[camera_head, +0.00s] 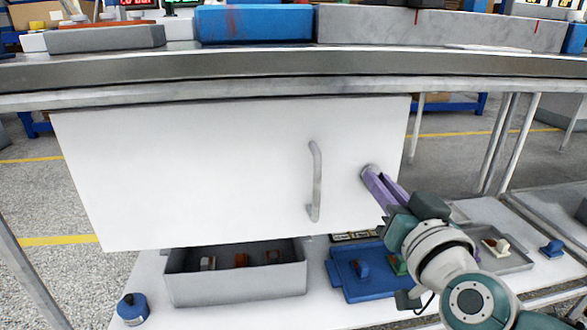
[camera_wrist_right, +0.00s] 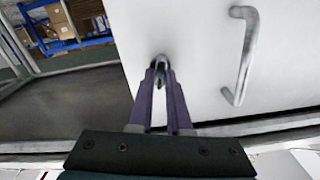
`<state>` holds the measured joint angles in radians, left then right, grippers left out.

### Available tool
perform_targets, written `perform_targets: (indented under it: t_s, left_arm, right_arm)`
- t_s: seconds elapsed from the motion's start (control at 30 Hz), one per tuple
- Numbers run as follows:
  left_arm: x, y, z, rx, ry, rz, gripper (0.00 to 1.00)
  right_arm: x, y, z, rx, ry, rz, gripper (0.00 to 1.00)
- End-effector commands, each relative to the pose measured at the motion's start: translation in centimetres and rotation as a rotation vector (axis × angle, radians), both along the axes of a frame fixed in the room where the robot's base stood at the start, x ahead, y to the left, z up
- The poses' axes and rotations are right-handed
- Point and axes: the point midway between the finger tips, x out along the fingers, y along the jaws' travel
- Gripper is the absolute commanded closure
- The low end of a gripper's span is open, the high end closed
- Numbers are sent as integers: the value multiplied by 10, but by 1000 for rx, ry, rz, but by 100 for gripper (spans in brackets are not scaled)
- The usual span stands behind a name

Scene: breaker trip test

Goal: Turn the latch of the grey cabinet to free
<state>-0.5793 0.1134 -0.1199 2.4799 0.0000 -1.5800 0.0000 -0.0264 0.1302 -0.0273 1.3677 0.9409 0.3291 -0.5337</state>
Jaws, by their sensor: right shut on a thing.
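The cabinet (camera_head: 200,170) hangs under the bench; its front face looks white or pale grey. It carries a vertical bar handle (camera_head: 316,180), which also shows in the right wrist view (camera_wrist_right: 246,55). The small grey latch (camera_head: 368,170) sits to the right of the handle. In the right wrist view the latch (camera_wrist_right: 160,62) is between the purple fingertips. My right gripper (camera_head: 374,176) is shut on the latch, its fingers pointing at the cabinet face. The fingers partly hide the latch, so its exact angle is hard to tell. My left gripper is not in view.
Below the cabinet, a lower shelf holds a grey bin (camera_head: 235,285), a blue tray (camera_head: 365,285), a grey tray (camera_head: 515,262) and a blue round object (camera_head: 132,308). The bench top (camera_head: 270,65) runs above the cabinet. Bench legs stand to the right.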

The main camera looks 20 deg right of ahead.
Motion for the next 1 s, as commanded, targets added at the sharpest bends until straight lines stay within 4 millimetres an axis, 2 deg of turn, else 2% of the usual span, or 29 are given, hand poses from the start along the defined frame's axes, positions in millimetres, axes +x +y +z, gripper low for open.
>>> perform_targets:
  t_s: [1.0]
  left_arm:
    - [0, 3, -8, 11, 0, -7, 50]
  right_arm:
    - [-1, -3, -4, 933, -222, 0, 100]
